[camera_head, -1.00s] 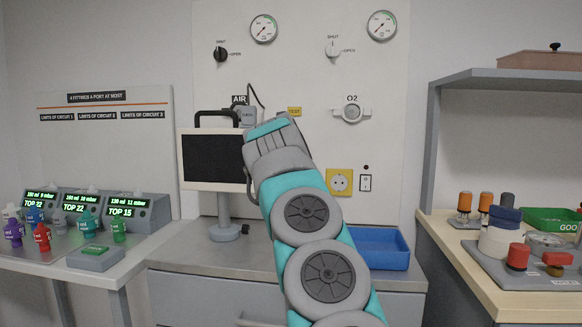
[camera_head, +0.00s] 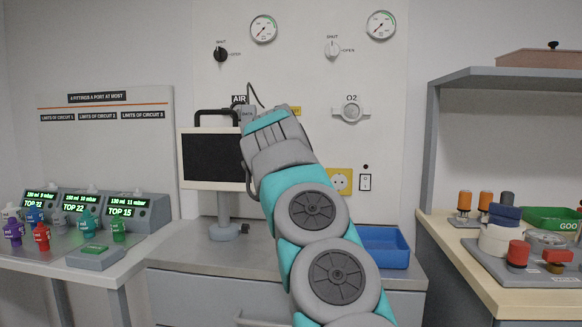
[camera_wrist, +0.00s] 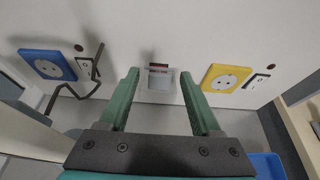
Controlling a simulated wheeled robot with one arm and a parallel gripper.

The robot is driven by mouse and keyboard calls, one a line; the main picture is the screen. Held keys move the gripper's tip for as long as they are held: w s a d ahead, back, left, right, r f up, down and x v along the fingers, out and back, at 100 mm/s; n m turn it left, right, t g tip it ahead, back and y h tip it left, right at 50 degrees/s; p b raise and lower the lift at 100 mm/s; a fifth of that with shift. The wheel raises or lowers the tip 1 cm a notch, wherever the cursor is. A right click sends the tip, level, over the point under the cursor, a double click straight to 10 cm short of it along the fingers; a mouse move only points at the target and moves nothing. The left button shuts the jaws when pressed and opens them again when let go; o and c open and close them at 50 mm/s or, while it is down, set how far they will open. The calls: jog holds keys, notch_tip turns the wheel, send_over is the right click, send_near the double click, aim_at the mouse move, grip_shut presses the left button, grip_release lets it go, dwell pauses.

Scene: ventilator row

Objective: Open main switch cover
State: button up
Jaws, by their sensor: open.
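In the wrist view a small pale grey box (camera_wrist: 157,82) sits on the white wall panel, with a dark and reddish part at its top. It looks like the main switch with its cover, but it is too small to tell whether the cover is up or down. My gripper (camera_wrist: 160,74) is open, its two green fingers on either side of this box in the picture. Nothing is held, and I cannot tell whether either finger touches the box. In the head view my arm hides the box and the fingertips.
A blue socket (camera_wrist: 47,65) with a bent dark bar beside it is on the left of the wall, and a yellow socket (camera_wrist: 226,77) on the right. A monitor (camera_head: 211,158) stands left of my arm. A blue tray (camera_head: 385,248) lies right on the counter.

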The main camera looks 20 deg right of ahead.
jog(key=b+v, duration=0.2)
jog(key=v, duration=0.4)
jog(key=shift+s+a+r, duration=0.1)
